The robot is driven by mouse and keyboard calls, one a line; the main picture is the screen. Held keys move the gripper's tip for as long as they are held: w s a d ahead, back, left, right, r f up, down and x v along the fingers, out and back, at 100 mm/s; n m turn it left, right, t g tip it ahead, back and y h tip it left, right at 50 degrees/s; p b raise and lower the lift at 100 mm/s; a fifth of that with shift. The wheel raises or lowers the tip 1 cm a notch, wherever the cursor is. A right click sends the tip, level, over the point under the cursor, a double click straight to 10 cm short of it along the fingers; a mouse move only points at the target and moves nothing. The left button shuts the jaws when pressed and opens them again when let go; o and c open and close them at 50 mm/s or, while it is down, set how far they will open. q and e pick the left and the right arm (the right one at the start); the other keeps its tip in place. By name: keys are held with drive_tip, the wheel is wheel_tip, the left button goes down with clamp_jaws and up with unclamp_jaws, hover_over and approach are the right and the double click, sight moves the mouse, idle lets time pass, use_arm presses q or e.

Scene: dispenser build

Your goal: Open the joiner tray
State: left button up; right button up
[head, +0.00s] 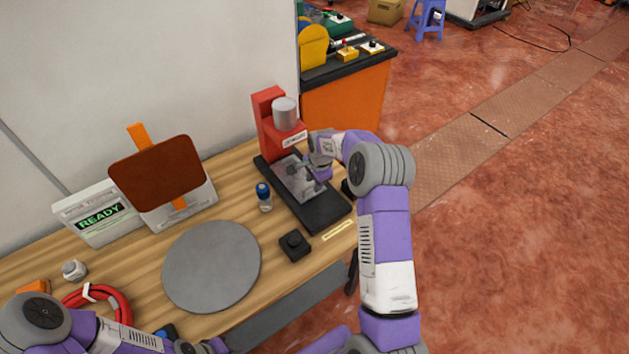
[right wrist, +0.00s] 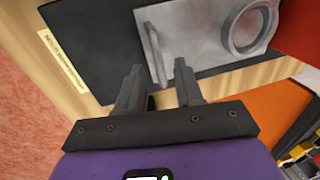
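The joiner is a red machine (head: 270,120) on a black base (head: 318,212) at the back right of the table. Its grey metal tray (head: 290,178) lies on the base; in the right wrist view the tray (right wrist: 195,55) shows a bar handle (right wrist: 155,50) and a round ring. My right gripper (head: 312,175) is over the tray. In the right wrist view its fingers (right wrist: 158,68) are apart, with the handle appearing between them; contact cannot be told. My left gripper (head: 197,347) is low at the bottom edge, mostly cut off, its fingers unclear.
A READY box (head: 100,218), a brown panel (head: 158,172) and a red ring (head: 122,308) are further left. An orange cabinet (head: 345,105) stands behind.

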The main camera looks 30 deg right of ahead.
clamp_jaws()
idle(1.4)
